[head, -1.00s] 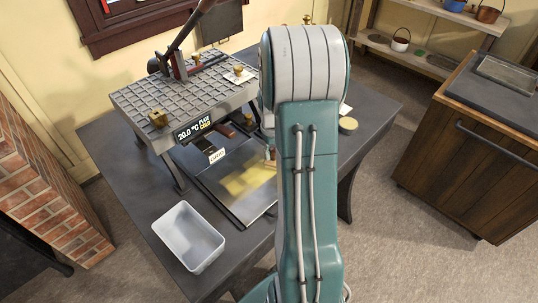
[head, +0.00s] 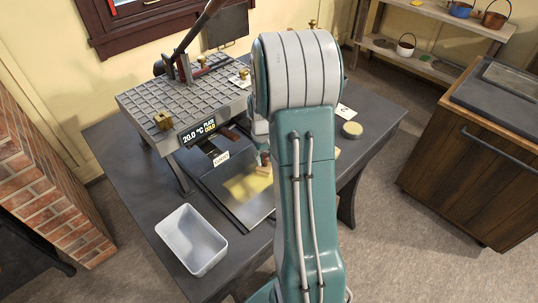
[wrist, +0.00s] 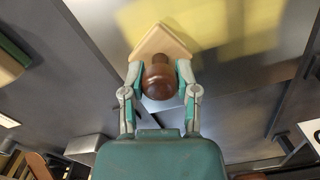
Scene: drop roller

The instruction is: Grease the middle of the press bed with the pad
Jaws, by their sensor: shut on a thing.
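The press bed (head: 255,213) is a flat metal plate in front of the press on the dark table. A yellow grease patch (head: 246,186) covers its middle; it also shows in the wrist view (wrist: 235,28). The pad (wrist: 160,42) is a pale wooden block with a round brown knob (wrist: 160,82). My gripper (wrist: 160,74) is shut on the knob, one finger on each side. In the head view the pad (head: 264,169) is at the far right part of the yellow patch, partly hidden by my arm. I cannot tell whether its underside touches the bed.
The press's gridded upper plate (head: 180,105) with a long lever (head: 196,38) stands behind the bed. A white tray (head: 190,240) sits at the table's front left. A round tin (head: 352,129) and a card (head: 345,110) lie at the right. A wooden cabinet (head: 460,160) stands farther right.

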